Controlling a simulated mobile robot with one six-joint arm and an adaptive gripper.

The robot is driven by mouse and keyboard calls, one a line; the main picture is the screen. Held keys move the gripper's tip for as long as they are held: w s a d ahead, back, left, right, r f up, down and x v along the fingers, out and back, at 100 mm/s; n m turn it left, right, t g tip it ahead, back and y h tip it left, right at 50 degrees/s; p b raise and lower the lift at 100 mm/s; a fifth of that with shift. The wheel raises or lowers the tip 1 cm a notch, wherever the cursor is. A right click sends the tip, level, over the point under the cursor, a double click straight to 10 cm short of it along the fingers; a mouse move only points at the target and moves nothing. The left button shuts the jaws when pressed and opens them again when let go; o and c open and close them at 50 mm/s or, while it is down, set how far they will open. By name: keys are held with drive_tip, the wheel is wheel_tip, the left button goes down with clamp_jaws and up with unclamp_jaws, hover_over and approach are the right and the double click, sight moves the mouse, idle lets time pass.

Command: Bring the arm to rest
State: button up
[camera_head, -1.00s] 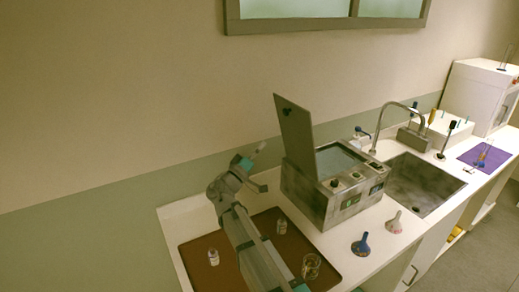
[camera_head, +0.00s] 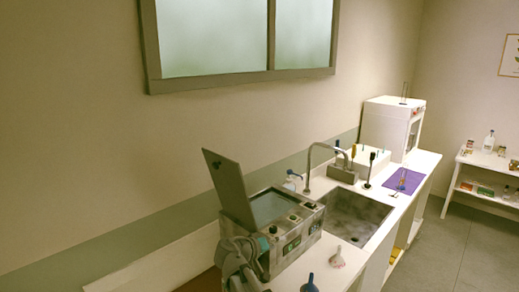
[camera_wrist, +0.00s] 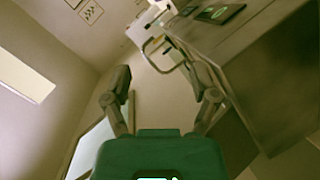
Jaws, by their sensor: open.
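My gripper (camera_wrist: 157,68) is open in the wrist view, its two grey fingers spread apart with nothing between them. Its teal body fills the bottom middle of that view. In the head view my arm is folded at the bottom edge, in front of the left part of the metal box-shaped device (camera_head: 278,235). The gripper overlaps the device there; I cannot tell whether they touch. The device's lid (camera_head: 229,188) stands open. In the wrist view the device's side (camera_wrist: 262,75) is close on the right of the fingers.
A blue funnel (camera_head: 309,284) and a pale funnel (camera_head: 337,257) stand on the counter in front of the device. Beyond are a sink (camera_head: 356,216) with a tall tap (camera_head: 310,165), a purple mat (camera_head: 404,181) and a white cabinet (camera_head: 388,130). Open floor (camera_head: 450,255) lies right.

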drive_tip(key=s+d+f+g+y, duration=0.4)
drive_tip(key=s+d+f+y, duration=0.1)
drive_tip(key=s, duration=0.3)
drive_tip(key=s+d+f+g+y, duration=0.4)
drive_tip(key=s+d+f+y, duration=0.2)
drive_tip(key=s+f, duration=0.2)
drive_tip(key=shift+s+d+m+g+y, duration=0.3)
drive_tip(key=shift+s+d+m, duration=0.1)
idle(0.7)
